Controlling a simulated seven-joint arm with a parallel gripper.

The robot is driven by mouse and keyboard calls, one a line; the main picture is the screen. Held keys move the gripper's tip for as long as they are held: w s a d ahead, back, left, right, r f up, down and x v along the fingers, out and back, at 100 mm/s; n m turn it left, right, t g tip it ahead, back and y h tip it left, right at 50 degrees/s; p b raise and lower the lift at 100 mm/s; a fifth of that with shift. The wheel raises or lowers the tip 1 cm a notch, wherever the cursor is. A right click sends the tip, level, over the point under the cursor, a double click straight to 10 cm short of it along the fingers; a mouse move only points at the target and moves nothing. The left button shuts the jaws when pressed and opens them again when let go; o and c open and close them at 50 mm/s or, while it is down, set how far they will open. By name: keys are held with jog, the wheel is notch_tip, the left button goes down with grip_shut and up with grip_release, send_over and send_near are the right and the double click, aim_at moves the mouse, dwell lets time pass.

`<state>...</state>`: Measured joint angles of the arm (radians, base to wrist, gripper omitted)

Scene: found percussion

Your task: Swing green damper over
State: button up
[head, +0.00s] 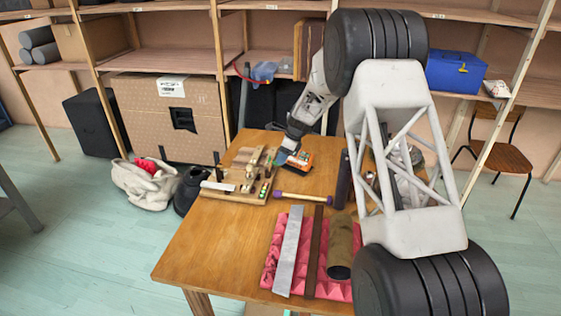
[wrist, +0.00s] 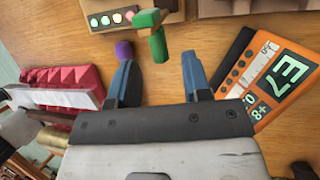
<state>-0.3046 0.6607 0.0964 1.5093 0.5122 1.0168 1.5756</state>
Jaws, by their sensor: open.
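The green damper (wrist: 158,45) shows in the wrist view as a green block joined to a small arm, with another green piece (wrist: 147,18) beside it. It lies just beyond my gripper (wrist: 160,78), roughly in line with the gap between the blue fingertips. The fingers are apart, with nothing between them, and do not appear to touch the damper. In the head view my gripper (head: 284,156) is low over the table, at the right of the wooden board (head: 222,193) that carries several small fittings. The damper is too small to tell clearly there.
Pink foam (head: 268,268) carries bars and a tube (head: 341,248) nearer the front.

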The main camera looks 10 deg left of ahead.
jog(key=shift+x, duration=1)
grip_shut()
